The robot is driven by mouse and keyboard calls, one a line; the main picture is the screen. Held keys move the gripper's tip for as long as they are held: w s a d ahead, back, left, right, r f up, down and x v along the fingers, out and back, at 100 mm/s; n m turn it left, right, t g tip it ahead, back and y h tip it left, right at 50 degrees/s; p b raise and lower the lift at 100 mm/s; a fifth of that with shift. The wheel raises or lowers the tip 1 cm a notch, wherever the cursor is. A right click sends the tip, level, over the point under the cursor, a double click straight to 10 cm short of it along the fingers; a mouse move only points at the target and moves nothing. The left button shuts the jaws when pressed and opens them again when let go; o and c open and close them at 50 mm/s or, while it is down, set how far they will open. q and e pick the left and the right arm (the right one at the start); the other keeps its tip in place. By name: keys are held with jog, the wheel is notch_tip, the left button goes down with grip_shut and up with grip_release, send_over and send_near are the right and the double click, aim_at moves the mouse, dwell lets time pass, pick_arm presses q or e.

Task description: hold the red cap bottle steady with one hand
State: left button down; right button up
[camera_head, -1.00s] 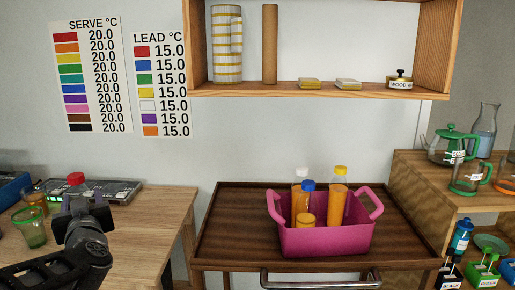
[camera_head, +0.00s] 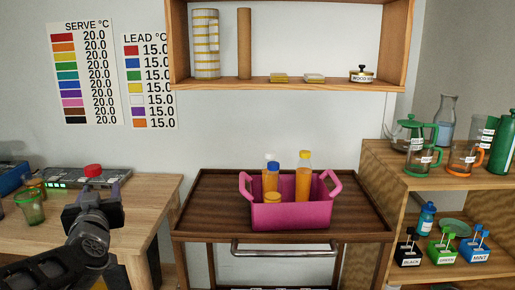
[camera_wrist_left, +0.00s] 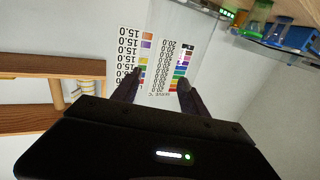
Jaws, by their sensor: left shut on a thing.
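The red cap bottle shows in the head view mainly as its red cap (camera_head: 92,170), just above my left gripper (camera_head: 92,197). Its body is mostly hidden by the gripper. My left gripper is shut on the bottle and holds it at the right part of the wooden table (camera_head: 150,195), in front of a dark device. I cannot tell whether the bottle touches the table. In the left wrist view both fingers of the left gripper (camera_wrist_left: 157,90) show, with the wall charts behind; the bottle is not clear there. My right gripper is not in view.
A pink basket (camera_head: 290,216) with several bottles stands on a dark wood cart (camera_head: 205,208). A green glass (camera_head: 32,208) stands left of my gripper. A wooden stand (camera_head: 390,182) at right bears pitchers and mugs. A wall shelf (camera_head: 290,84) hangs above the cart.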

pick_arm(q)
jog(key=d+f+m+h, duration=0.8)
jog(key=d+f+h, duration=0.5)
jog(key=d+f, duration=0.5)
jog(key=r+n+y+p, duration=0.1)
jog(key=y+p, duration=0.1)
jog(key=p, duration=0.3)
jog(key=w+r+n+t+y+p, duration=0.1)
jog(key=r+y+p, duration=0.1)
jog(key=p, duration=0.3)
jog(key=r+n+y+p, duration=0.1)
jog(key=r+y+p, duration=0.1)
jog(key=p, duration=0.3)
jog(key=shift+w+d+r, duration=0.15)
jog(key=shift+w+d, duration=0.05)
jog(key=shift+d, duration=0.2)
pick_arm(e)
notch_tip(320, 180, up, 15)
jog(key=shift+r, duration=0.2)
